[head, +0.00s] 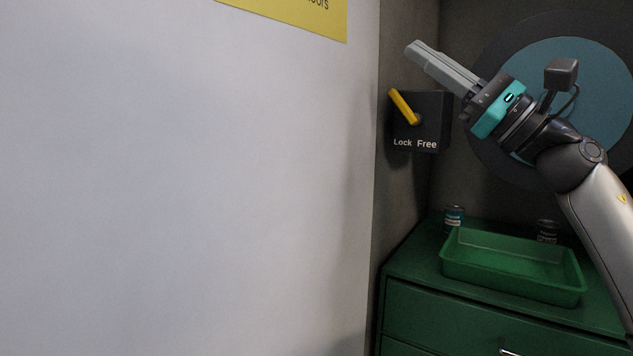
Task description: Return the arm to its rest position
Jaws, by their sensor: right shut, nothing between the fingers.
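My right arm comes in from the lower right. Its gripper (413,48) points up and to the left, with its grey fingers closed together and nothing between them. The gripper is in front of the back wall, above a black box (432,108) marked "Lock" and "Free". A yellow lever (402,104) on that box tilts up to the left, on the "Lock" side. The gripper appears apart from the lever. My left gripper does not show.
A green cabinet (430,300) stands at lower right with an empty green tray (510,283) on top. Two small cans, one at left (454,218) and one at right (547,231), stand behind the tray. A large white panel (180,190) fills the left side.

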